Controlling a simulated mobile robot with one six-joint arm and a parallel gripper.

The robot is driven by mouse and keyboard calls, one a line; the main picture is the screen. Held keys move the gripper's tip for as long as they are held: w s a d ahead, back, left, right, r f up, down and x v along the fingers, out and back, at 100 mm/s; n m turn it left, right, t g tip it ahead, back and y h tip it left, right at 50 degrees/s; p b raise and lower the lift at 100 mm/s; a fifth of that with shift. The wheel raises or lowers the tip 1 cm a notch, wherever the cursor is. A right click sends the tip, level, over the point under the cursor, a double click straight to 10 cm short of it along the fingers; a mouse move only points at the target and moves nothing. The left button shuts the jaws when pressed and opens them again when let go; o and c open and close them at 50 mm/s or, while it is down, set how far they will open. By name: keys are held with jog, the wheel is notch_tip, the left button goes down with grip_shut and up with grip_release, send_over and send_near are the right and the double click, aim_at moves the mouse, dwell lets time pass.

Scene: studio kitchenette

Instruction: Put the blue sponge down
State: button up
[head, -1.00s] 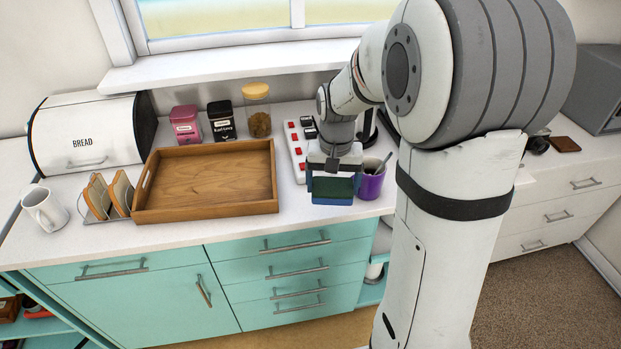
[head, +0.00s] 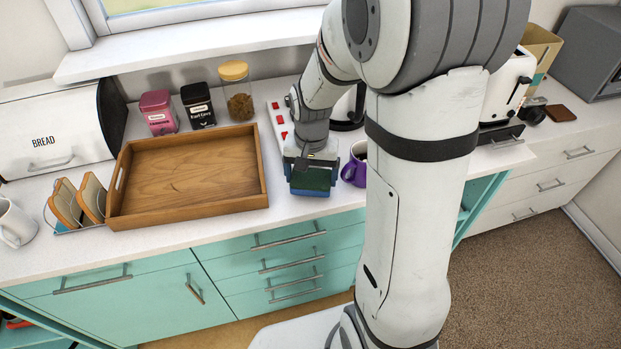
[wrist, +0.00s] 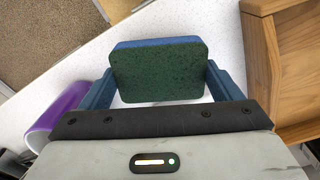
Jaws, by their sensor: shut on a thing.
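The blue sponge (head: 311,181) has a dark green scouring face and a blue body. My gripper (head: 311,176) is shut on it, low over the front part of the white counter, between the wooden tray and the purple mug. In the wrist view the sponge (wrist: 158,72) sits between the two blue fingers of my gripper (wrist: 160,85), green face towards the camera. I cannot tell whether its underside touches the counter (head: 232,222).
The wooden tray (head: 118,222) is empty, just left of my gripper. The purple mug (head: 353,172) stands close on the right, partly hidden by my arm. A white, red-marked item (head: 277,117) lies behind. The toast rack (head: 78,203) and bread bin (head: 50,130) are further left.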

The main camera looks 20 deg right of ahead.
jog(key=shift+f, duration=1)
jog(key=shift+f, duration=0.2)
jog(key=o, duration=0.7)
jog(key=shift+r, duration=0.15)
